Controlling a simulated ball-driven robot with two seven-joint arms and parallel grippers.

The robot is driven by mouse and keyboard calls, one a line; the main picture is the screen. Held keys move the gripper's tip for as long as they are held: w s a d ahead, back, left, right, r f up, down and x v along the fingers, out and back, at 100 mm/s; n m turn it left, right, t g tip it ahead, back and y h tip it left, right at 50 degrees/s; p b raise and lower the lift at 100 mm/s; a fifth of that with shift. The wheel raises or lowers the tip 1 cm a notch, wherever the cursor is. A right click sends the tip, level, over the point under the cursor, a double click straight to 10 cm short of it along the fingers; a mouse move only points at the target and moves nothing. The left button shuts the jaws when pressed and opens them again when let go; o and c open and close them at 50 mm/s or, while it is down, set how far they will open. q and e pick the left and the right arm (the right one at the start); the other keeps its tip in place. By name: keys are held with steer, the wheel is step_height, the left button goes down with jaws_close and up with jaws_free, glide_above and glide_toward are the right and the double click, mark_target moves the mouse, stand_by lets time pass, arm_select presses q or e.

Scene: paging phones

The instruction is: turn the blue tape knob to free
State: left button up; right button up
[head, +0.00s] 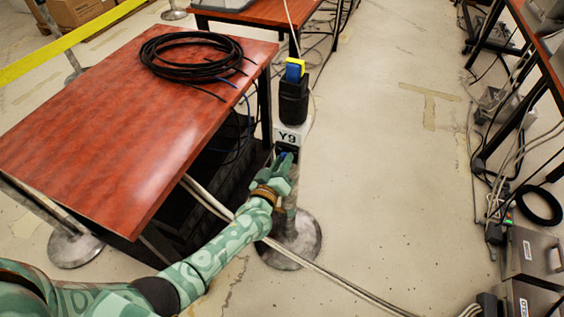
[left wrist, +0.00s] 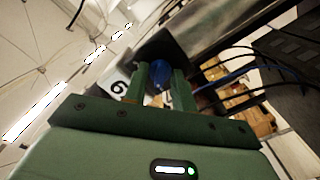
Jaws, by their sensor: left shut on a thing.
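The blue tape knob (left wrist: 158,76) sits between the two green fingers of my left gripper (left wrist: 159,90) in the left wrist view. The gripper is shut on the knob. Which setting the knob points to cannot be told. The post's black top (head: 293,100) carries a blue and yellow piece (head: 294,70). My right gripper is out of view.
A red-brown table (head: 120,130) with a black cable coil (head: 190,52) stands left of the post. The post's round metal base (head: 303,243) rests on the floor, with pale cables running past it. Open floor (head: 400,180) lies to the right, before equipment with loose cables.

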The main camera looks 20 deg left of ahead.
arm_select(q)
steer(key=shift+n, duration=0.6)
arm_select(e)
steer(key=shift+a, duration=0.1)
arm_select(q)
steer(key=o, duration=0.6)
steer(key=shift+o, duration=0.2)
